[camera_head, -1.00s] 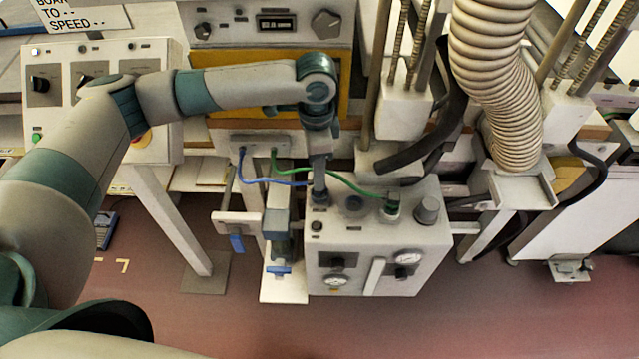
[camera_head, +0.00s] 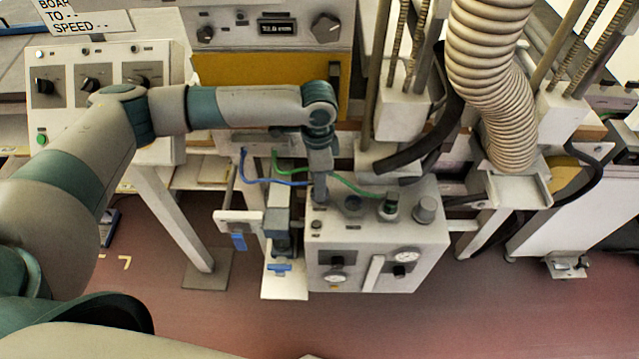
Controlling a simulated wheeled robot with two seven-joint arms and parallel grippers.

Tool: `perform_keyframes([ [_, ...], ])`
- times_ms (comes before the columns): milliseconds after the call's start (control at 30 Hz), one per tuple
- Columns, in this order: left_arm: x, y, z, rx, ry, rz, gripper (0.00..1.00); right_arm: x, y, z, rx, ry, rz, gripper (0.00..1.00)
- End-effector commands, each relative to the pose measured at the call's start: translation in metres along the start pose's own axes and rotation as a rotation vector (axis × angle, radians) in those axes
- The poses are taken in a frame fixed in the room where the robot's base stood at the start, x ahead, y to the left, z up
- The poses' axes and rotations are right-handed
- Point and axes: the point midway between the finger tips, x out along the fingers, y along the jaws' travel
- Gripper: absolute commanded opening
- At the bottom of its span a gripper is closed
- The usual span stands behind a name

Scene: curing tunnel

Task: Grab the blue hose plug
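The blue hose (camera_head: 268,181) runs from a grey panel at the back to the top left of a white box (camera_head: 325,283) with gauges. Its far end meets my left gripper (camera_head: 320,197), which points down at the box top. The blue plug itself is hidden behind or between the fingers there. I cannot tell whether the fingers are open or closed on it. The green hose (camera_head: 345,183) ends in a green plug (camera_head: 389,205) standing upright in the box top. My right gripper is out of view.
A dark round port (camera_head: 353,205) and a grey knob (camera_head: 426,209) are on the box top. A clamp-like device with blue handles (camera_head: 281,268) stands close on the box's left. A thick ribbed duct (camera_head: 490,80) and black hose (camera_head: 415,155) are at the right.

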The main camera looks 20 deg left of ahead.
Motion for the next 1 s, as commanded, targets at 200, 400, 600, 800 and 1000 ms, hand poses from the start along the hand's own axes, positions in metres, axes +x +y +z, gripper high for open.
perform_keyframes([
  [200,-0.0001,-0.0001,0.0,0.0,0.0,0.0,0.46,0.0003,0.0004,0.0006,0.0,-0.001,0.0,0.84],
  [400,-0.0003,-0.0002,0.0,0.0,0.0,0.0,0.34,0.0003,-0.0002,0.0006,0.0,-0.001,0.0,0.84],
  [600,-0.0006,-0.0003,0.0,-0.001,0.0,-0.001,0.02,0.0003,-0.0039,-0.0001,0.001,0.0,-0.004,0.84],
  [800,-0.0008,-0.0003,0.0,-0.001,0.0,-0.001,0.01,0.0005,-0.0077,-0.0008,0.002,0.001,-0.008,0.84],
  [1000,-0.0088,-0.0009,-0.0004,-0.001,0.001,-0.002,0.01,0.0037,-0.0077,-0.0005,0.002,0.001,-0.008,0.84],
])
